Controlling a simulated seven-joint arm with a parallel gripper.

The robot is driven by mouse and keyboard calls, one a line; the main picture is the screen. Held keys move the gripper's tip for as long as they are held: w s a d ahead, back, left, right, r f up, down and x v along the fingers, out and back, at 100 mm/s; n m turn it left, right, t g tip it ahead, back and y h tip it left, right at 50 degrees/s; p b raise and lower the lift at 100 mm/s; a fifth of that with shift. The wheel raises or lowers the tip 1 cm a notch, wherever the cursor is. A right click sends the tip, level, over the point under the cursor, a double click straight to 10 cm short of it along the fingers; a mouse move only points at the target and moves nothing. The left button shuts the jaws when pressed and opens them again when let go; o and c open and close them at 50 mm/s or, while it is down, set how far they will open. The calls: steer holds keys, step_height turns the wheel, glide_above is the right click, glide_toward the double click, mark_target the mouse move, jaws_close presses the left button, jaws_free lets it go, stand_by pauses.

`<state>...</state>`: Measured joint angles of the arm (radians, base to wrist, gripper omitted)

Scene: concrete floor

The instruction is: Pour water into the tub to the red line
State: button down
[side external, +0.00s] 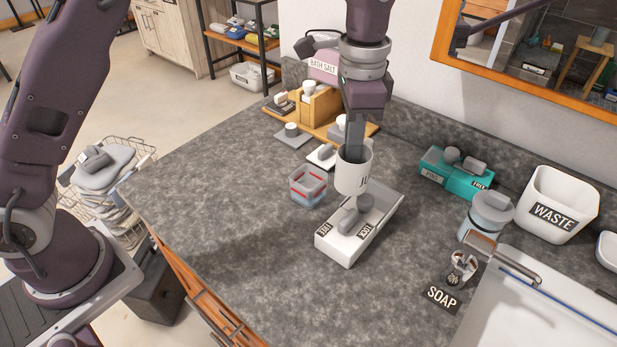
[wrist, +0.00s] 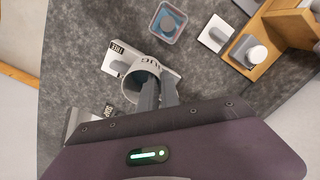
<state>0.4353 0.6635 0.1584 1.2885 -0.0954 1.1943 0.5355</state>
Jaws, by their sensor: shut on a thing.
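The tub (side external: 308,187) is a small clear square container with a red line around its walls, standing on the grey counter. Its lower part looks bluish; the wrist view shows a blue round patch inside the tub (wrist: 168,23). My gripper (side external: 355,150) is shut on the white jug (side external: 353,180), with its fingers at the rim. The jug looks upright and is to the right of the tub in the side view, apart from it. The jug also shows in the wrist view (wrist: 132,88), its mouth partly covered by the fingers. Water inside the jug cannot be made out.
A white labelled tray (side external: 335,247) with grey items lies below and in front of the jug. A teal box (side external: 430,178), a waste bin (side external: 560,205), a soap dispenser (side external: 487,218) and a sink (side external: 540,300) are right. A wooden caddy (side external: 318,108) stands behind. The counter's front left is clear.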

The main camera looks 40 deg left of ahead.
steer(key=s+n, duration=0.2)
steer(key=n, duration=0.2)
steer(key=s+n, duration=0.2)
steer(key=n, duration=0.3)
steer(key=s+a+n, duration=0.1)
steer(key=s+n, duration=0.1)
steer(key=n, duration=0.2)
steer(key=shift+n, duration=0.4)
steer(key=shift+w+a, duration=0.1)
steer(key=a+f+h, duration=0.1)
steer(key=h, duration=0.1)
steer(key=w+a+f+g+h, duration=0.1)
steer(key=a+f+h, duration=0.1)
steer(key=shift+a+f, duration=0.15)
steer(key=shift+a, duration=0.1)
steer(key=shift+w+a+r+g+h, duration=0.15)
steer(key=shift+a+g+h, duration=0.1)
steer(key=shift+a+h, duration=0.4)
steer(key=shift+w+a+r+g+h, duration=0.15)
steer(key=shift+a+g+h, duration=0.25)
steer(key=shift+h, duration=0.35)
steer(key=shift+w+a+g+h, duration=0.15)
steer(key=shift+a+h, duration=0.45)
steer(key=shift+h, duration=0.1)
steer(key=shift+a+f+h, duration=0.15)
steer(key=shift+f+h, duration=0.25)
steer(key=shift+h, duration=0.1)
